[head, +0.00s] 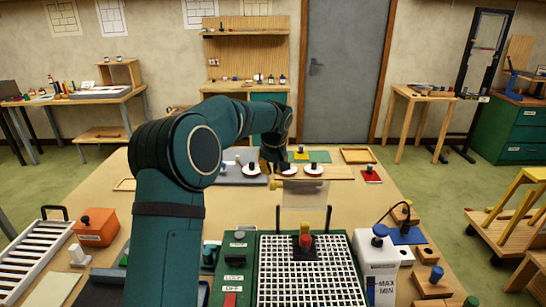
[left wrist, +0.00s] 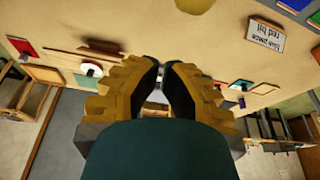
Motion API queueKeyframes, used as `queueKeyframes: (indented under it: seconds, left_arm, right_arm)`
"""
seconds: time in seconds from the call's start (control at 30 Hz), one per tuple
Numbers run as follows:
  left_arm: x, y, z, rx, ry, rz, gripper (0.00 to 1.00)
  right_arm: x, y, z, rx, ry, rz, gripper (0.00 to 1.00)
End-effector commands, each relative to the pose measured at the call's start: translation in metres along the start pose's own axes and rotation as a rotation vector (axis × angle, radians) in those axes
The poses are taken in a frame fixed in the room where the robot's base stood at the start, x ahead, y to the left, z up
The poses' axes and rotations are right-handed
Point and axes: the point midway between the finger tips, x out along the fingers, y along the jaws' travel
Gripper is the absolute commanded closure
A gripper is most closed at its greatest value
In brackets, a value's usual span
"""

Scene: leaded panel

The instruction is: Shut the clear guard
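The clear guard (head: 303,200) is a see-through pane standing raised at the back of the green machine (head: 247,255), between two dark upright posts. A white grid bed and a red-and-yellow knob lie in front of it. My left arm reaches over the table, and its gripper (head: 280,168) is beyond the pane, near its top edge and partly hidden. In the left wrist view its tan fingers (left wrist: 160,72) have their dark tips close together with a narrow gap. I cannot tell whether anything thin is between them. My right gripper is not in view.
White discs with dark knobs (head: 313,169) sit behind the guard. An orange box (head: 95,227) is at left. A white container (head: 377,256) with a blue knob and a dark curved lamp stand right of the machine. The bench behind the guard has some clear room.

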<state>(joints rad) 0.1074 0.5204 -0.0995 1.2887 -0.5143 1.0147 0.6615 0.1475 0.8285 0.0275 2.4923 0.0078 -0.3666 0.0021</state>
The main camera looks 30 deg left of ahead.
Motion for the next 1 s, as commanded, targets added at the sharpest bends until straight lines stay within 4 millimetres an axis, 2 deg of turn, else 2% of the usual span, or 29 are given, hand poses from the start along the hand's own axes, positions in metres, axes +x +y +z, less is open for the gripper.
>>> queueKeyframes:
  seconds: [0.03, 0.2, 0.4, 1.0]
  left_arm:
    - [0.008, 0.0, 0.002, 0.0, -0.001, 0.0, 1.0]
    - [-0.004, 0.0, 0.023, 0.002, 0.001, 0.002, 1.0]
    - [-0.008, 0.0, 0.035, 0.001, 0.002, 0.0, 1.0]
    - [-0.007, -0.002, 0.037, 0.0, 0.013, 0.002, 1.0]
  right_arm:
    - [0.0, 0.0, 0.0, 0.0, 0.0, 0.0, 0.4]
    - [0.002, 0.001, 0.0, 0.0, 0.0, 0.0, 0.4]
    - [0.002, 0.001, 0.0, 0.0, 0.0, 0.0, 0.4]
    - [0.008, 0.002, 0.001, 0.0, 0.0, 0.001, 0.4]
